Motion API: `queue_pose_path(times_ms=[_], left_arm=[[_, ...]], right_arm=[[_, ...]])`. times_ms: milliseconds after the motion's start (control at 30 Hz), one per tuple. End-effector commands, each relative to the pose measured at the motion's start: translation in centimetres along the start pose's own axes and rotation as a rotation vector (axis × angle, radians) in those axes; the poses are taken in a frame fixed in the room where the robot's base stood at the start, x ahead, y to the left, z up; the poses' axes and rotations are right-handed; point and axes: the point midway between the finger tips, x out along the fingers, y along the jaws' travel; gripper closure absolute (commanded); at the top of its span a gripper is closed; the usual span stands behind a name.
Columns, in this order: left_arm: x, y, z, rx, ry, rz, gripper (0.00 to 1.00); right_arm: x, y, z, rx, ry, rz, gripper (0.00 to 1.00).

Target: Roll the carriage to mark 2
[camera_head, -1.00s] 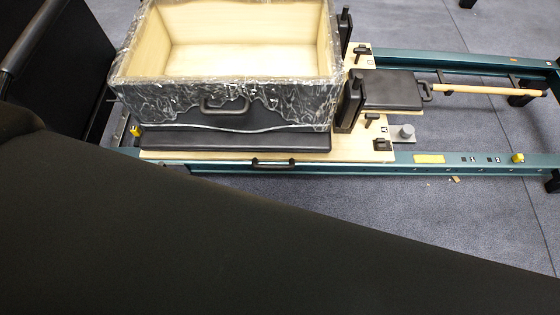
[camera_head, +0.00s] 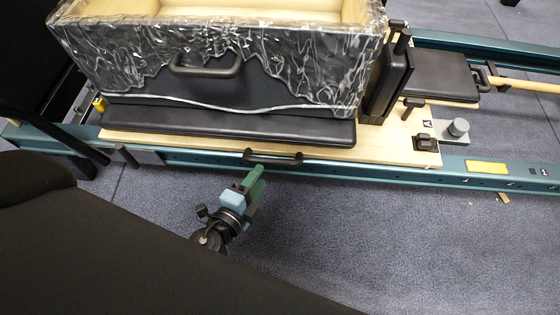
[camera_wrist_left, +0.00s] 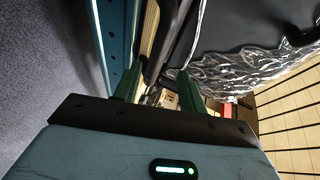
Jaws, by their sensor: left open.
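The carriage is a pale wooden board (camera_head: 395,147) with a black pad (camera_head: 230,127), on a teal rail (camera_head: 350,171). A black handle (camera_head: 272,158) sits on its near edge. A large box (camera_head: 215,85) with a crinkled dark covering stands on the pad. My left gripper (camera_head: 257,176), with green fingers, is open just below and in front of the handle, apart from it as far as I can tell. Its fingers (camera_wrist_left: 158,82) also show in the left wrist view, beside the teal rail and wooden edge. My right gripper is not in view.
The rail continues right past a yellow plate (camera_head: 487,167) and small dark marks (camera_head: 535,171), whose numbers are unreadable here. A black headrest (camera_head: 440,76) lies behind. The near blue-grey floor (camera_head: 400,245) is clear.

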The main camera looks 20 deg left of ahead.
Motion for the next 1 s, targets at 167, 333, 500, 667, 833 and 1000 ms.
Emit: queue_pose_path(times_ms=[167, 333, 500, 667, 833, 1000], left_arm=[[1.8, 0.9, -0.2, 0.064, 0.016, -0.026, 0.59], [1.9, 0.7, -0.3, 0.076, 0.018, -0.032, 0.59], [2.7, 0.5, -0.3, 0.074, 0.017, -0.034, 0.59], [4.9, 0.3, -0.3, 0.074, 0.017, -0.034, 0.59], [7.4, 0.4, -0.4, 0.073, 0.017, -0.033, 0.59], [9.1, 0.5, -0.4, 0.073, 0.017, -0.032, 0.59]], right_arm=[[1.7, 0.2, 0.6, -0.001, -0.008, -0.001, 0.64], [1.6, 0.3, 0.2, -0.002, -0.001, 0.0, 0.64], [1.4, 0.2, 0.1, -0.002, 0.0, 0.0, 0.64], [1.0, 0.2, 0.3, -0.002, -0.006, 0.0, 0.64], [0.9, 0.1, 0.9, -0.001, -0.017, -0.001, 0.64], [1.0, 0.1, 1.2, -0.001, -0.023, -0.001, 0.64]])
